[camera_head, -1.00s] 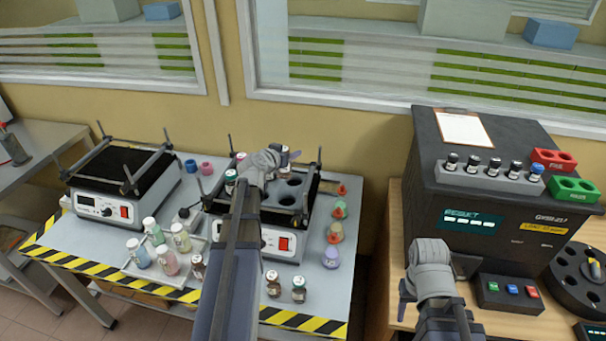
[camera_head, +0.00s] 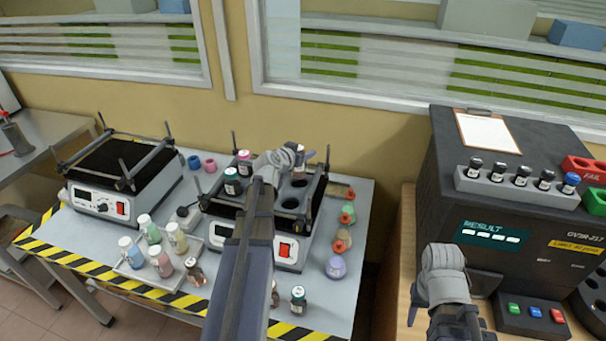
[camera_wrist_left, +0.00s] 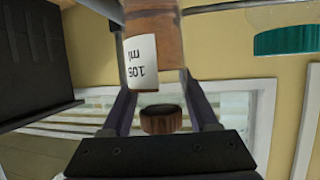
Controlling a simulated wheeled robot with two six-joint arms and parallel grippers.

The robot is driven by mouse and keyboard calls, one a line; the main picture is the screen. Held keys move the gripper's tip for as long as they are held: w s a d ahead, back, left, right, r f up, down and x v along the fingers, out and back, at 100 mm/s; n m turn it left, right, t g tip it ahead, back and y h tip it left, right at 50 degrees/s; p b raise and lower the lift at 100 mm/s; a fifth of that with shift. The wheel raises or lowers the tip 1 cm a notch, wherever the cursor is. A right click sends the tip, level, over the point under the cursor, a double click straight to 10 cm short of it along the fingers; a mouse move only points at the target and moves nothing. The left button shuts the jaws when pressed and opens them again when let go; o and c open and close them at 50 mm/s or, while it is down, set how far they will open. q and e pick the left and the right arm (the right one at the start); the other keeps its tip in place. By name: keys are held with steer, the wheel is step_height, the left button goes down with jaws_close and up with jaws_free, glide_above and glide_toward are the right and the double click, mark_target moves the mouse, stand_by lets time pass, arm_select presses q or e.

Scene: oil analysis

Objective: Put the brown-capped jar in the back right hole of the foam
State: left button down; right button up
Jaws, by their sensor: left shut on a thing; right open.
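My left gripper (camera_head: 306,160) is shut on the brown-capped jar (camera_head: 299,168). In the left wrist view the jar (camera_wrist_left: 155,45) shows amber glass, a white label and a brown cap (camera_wrist_left: 160,119) between the fingers. In the head view the gripper partly hides the jar, at the back right part of the foam (camera_head: 277,193) on the right-hand shaker. I cannot tell whether the jar is in the hole. Empty dark holes show in front of it. My right gripper (camera_head: 412,312) is open and empty, left of the analyser.
A pink-capped jar (camera_head: 244,162) and a teal-capped jar (camera_head: 232,181) stand at the foam's left side. Posts and bars frame the shaker (camera_head: 290,250). Colored flasks (camera_head: 336,267) line its right side. A tray of bottles (camera_head: 134,274) stands front left.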

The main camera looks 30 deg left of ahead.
arm_select(q)
steer(key=shift+f+b, duration=2.1)
steer(key=shift+f, duration=0.5)
arm_select(e)
steer(key=shift+f, duration=2.65)
arm_select(q)
steer(key=shift+f, duration=0.25)
arm_select(e)
steer(key=shift+f, duration=0.2)
arm_select(q)
steer(key=shift+c, duration=0.8)
jaws_free()
steer(key=shift+r, duration=0.1)
arm_select(e)
steer(key=shift+r, duration=0.1)
arm_select(q)
steer(key=shift+r, duration=0.15)
arm_select(e)
steer(key=shift+r, duration=0.1)
arm_select(q)
steer(key=p+v, duration=0.4)
steer(key=v, duration=0.8)
steer(key=shift+p, duration=0.3)
arm_select(e)
step_height(320, 180, up, 5)
steer(key=shift+f, duration=0.2)
